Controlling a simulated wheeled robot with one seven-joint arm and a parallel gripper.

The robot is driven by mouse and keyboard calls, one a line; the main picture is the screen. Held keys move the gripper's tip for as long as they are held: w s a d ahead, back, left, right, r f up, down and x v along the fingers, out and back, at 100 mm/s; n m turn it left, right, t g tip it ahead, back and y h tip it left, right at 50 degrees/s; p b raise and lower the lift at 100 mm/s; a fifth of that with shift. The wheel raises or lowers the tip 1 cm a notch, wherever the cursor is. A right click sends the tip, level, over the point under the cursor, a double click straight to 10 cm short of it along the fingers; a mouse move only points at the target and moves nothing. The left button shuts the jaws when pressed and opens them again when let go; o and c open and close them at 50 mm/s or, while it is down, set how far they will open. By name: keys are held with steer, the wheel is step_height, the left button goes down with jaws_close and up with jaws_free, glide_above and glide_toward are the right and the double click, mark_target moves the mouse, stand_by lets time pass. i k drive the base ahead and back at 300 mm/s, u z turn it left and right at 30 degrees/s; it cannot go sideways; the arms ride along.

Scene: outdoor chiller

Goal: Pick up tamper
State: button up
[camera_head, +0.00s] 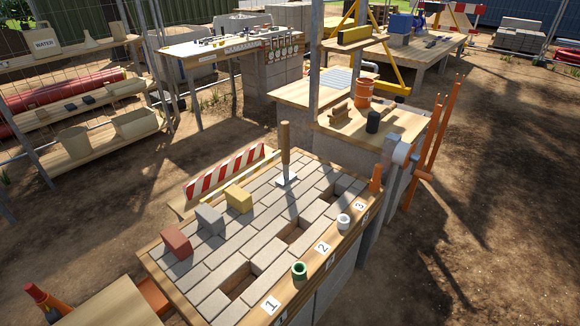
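The tamper (285,155) stands upright on the paved table top, towards its far side. It has a long wooden handle and a flat, light metal foot that rests on the grey pavers. Its handle is clear, with nothing touching it. My gripper does not show in the head view, so its place relative to the tamper cannot be seen.
The paved table (215,262) has three open slots beside labels 1, 2 and 3. A red block (176,243), grey block (210,219) and yellow block (239,198) stand left of the tamper. A striped barrier (226,170) lines the back. Bare ground lies right.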

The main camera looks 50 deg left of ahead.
mark_target(288, 176)
steer(key=z, duration=0.05)
steer(key=i, duration=2.9)
steer(key=u, duration=3.35)
steer(key=i, duration=1)
steer(key=u, duration=0.1)
